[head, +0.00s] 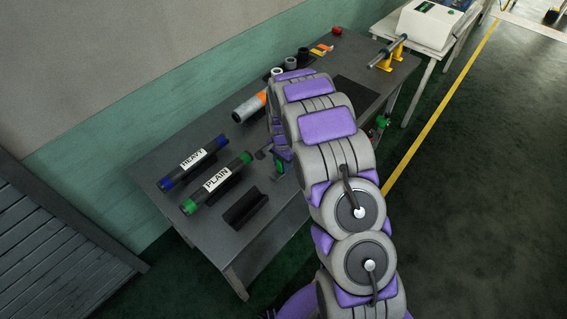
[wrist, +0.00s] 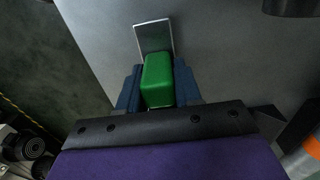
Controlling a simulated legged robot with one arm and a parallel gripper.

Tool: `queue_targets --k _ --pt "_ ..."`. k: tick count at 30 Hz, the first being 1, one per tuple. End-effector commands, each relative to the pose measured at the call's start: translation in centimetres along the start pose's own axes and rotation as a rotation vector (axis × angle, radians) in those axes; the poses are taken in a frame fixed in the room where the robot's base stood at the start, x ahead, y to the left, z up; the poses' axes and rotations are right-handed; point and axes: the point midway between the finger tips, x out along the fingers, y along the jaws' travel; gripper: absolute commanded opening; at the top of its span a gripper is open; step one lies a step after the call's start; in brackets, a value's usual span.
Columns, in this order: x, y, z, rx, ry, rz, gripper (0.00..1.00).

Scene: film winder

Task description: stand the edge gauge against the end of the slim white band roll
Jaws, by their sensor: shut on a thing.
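My gripper (wrist: 158,92) is shut on the green block handle of the edge gauge (wrist: 158,78), with a blue finger on each side. The gauge's thin grey metal plate (wrist: 154,36) sticks out beyond the handle, over the grey table top. I cannot tell whether it touches the table. In the head view my arm hides most of the gripper; a bit of green (head: 280,167) shows beside it. A whitish roll with an orange band (head: 249,107) lies on the table, partly behind my arm; its orange part also shows at the wrist view's right edge (wrist: 312,146).
On the table (head: 150,165) lie a blue-ended roll marked HEAVY (head: 194,161), a green-ended roll marked PLAIN (head: 217,183) and an empty dark cradle (head: 245,207). Small rolls (head: 291,63) stand at the far end. A white machine (head: 428,24) sits on another table.

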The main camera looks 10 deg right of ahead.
Motion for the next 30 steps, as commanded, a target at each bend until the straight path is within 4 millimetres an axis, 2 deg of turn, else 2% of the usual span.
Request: queue_targets --k 11,30 --pt "-0.02 0.29 -0.92 0.001 -0.004 -0.003 0.00" --pt "0.48 0.14 -0.68 0.000 -0.003 -0.001 0.00"
